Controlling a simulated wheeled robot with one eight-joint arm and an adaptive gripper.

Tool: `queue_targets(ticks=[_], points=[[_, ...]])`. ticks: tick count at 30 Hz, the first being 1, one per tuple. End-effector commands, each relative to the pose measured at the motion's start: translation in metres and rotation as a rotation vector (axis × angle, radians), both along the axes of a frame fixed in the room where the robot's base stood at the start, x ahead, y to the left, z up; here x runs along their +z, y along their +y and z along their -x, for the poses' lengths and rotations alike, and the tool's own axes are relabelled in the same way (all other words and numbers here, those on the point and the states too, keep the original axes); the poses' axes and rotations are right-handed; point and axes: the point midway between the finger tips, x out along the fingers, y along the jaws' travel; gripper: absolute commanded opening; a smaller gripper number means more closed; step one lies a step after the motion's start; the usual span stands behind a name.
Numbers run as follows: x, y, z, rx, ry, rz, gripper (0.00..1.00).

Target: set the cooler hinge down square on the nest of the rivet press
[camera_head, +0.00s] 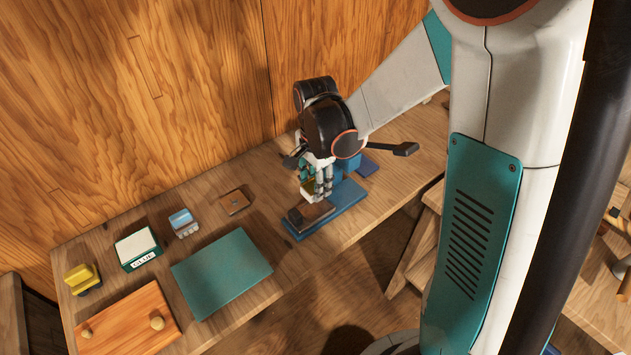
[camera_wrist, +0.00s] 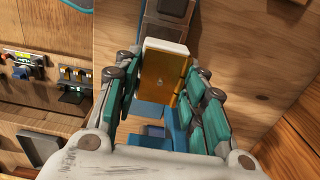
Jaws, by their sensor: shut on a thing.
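The cooler hinge, an amber-yellow plate with a white end (camera_wrist: 163,82), is held between the teal finger pads of my gripper (camera_wrist: 160,72) in the wrist view. In the head view my gripper (camera_head: 318,184) points down over the rivet press, and only a small yellowish bit of the hinge (camera_head: 308,187) shows. The rivet press has a blue base (camera_head: 343,206) and a black-ended lever. Its dark nest block (camera_head: 311,213) sits at the front of the base, just below and in front of my fingers. The hinge appears to be above the nest; the gap cannot be judged.
The press lever (camera_head: 402,149) sticks out to the right. Left on the bench are a brown plate (camera_head: 236,203), a blue-topped block (camera_head: 183,221), a glue box (camera_head: 137,248), a teal mat (camera_head: 221,272), a wooden board (camera_head: 128,321) and a yellow item (camera_head: 83,278). A wooden wall stands behind.

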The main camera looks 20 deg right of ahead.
Motion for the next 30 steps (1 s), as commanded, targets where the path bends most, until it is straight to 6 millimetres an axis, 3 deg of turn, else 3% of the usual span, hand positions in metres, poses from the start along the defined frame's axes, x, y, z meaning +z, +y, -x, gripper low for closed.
queue_targets(ticks=[15, 30], points=[[-0.046, 0.0, 0.0, 0.0, 0.0, 0.0, 0.12], [-0.051, 0.0, 0.0, 0.0, 0.0, 0.0, 0.12]])
